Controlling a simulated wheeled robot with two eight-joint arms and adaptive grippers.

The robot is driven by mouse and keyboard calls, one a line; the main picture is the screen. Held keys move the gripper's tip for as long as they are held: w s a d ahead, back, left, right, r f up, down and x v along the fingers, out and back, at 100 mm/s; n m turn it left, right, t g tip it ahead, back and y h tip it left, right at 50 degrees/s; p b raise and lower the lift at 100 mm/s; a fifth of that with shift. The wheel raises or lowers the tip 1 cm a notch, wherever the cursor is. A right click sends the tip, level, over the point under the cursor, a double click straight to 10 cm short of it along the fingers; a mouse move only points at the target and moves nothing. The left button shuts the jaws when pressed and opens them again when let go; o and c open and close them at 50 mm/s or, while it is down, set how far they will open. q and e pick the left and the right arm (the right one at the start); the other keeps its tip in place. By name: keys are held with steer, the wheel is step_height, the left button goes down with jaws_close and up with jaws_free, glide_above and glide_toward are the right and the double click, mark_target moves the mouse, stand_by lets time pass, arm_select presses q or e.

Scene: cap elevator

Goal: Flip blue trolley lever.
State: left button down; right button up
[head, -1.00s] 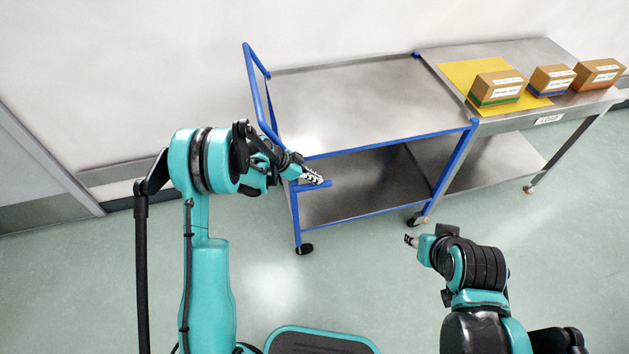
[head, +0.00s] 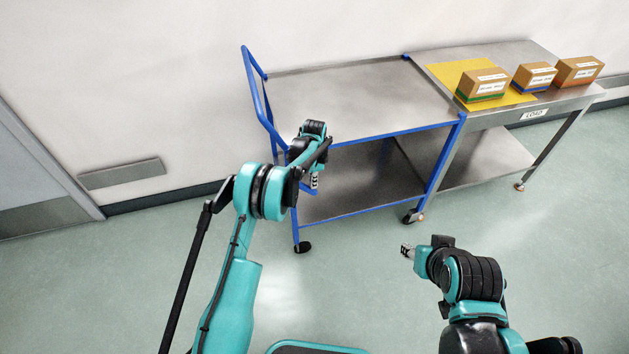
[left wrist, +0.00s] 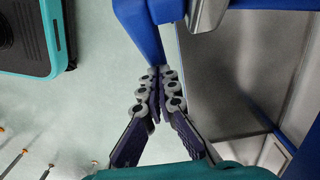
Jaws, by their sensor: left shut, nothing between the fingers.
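The blue-framed trolley (head: 355,100) stands against the wall, with a steel top and a lower shelf. A short blue lever (head: 305,190) is at its near left leg, partly hidden behind my left gripper (head: 314,184). My left gripper is shut and empty, pointing down in front of the trolley's left end. In the left wrist view, the shut fingertips (left wrist: 156,78) are beside a blue trolley part (left wrist: 140,22); I cannot tell if they touch. My right gripper (head: 405,250) is over the floor in front of the trolley, and its jaws are too small to read.
A steel table (head: 455,125) marked LOAD adjoins the trolley's right side. It carries a yellow mat (head: 440,72) and three cardboard boxes, including a green-striped one (head: 483,84). A blue push handle (head: 254,90) rises at the trolley's left end.

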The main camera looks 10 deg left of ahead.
mark_target(308, 186)
arm_select(q)
steer(key=shift+s+a+f+b, duration=0.15)
steer(key=shift+a+f+b, duration=0.15)
steer(key=shift+f, duration=0.25)
steer(key=shift+s+a+f+b, duration=0.15)
steer(key=shift+a+f, duration=0.1)
steer(key=shift+f, duration=0.3)
steer(key=shift+s+a+f+b, duration=0.15)
steer(key=shift+a+f+b, duration=0.15)
steer(key=shift+a+f, duration=0.2)
arm_select(e)
steer(key=shift+f, duration=0.85)
arm_select(q)
steer(key=shift+d, duration=0.1)
